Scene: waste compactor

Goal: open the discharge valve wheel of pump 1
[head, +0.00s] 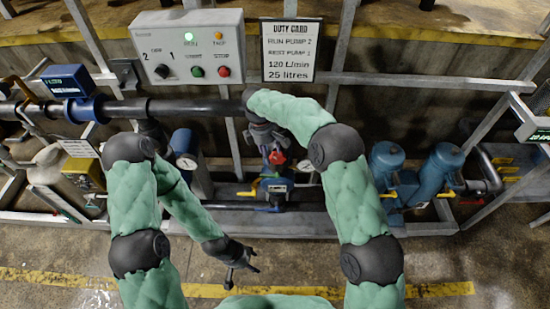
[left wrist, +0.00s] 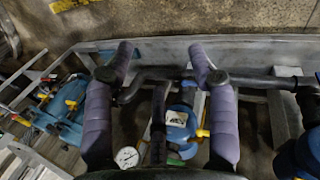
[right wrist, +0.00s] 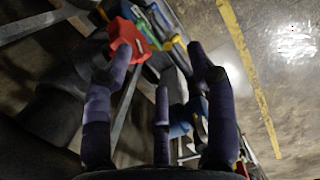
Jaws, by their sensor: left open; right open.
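A red valve wheel (head: 277,158) sits on the pipework below the black pipe, above a small blue unit (head: 276,186). It also shows as a red part (right wrist: 128,38) in the right wrist view, beside the left finger's tip. My right gripper (head: 268,142) is open just above the wheel and partly hides it. I cannot tell whether they touch. My left gripper (head: 240,268) is open and empty, low over the floor in front of the frame. In the left wrist view a blue unit (left wrist: 179,122) shows between its fingers. No pump number is readable on the wheel.
A control panel (head: 190,48) and a duty card (head: 288,50) stand above the pipe.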

